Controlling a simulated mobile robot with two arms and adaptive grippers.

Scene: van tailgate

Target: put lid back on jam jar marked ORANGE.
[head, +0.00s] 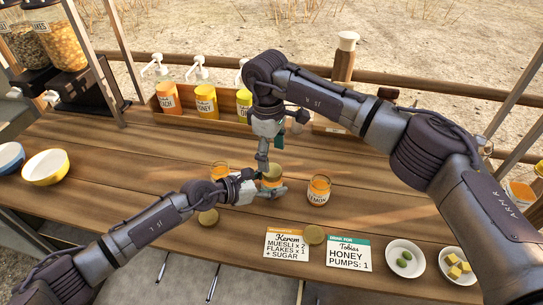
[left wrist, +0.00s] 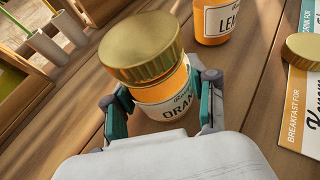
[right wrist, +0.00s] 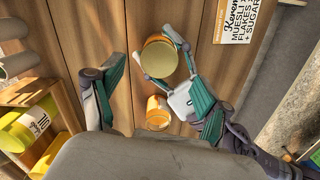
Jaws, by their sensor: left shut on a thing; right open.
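The jam jar marked ORANGE (left wrist: 170,105) stands between the fingers of my left gripper (head: 272,187), which is shut on it. A gold lid (left wrist: 141,48) is on top of this jar. In the left wrist view the lid looks tilted and off-centre to the left, with orange jar showing below it; I cannot tell whether it is seated. The lid also shows from above in the right wrist view (right wrist: 158,58). My right gripper (right wrist: 155,98) is open, with its fingers spread above and beside the jar, apart from the lid.
The LEMON jar (head: 318,191) stands open to the right; another jar (head: 220,170) stands just left. Loose gold lids lie at the front (head: 208,216) and between the order cards (head: 314,235). Bowls (head: 405,258) stand front right. A pump-bottle rack (head: 175,118) lines the back.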

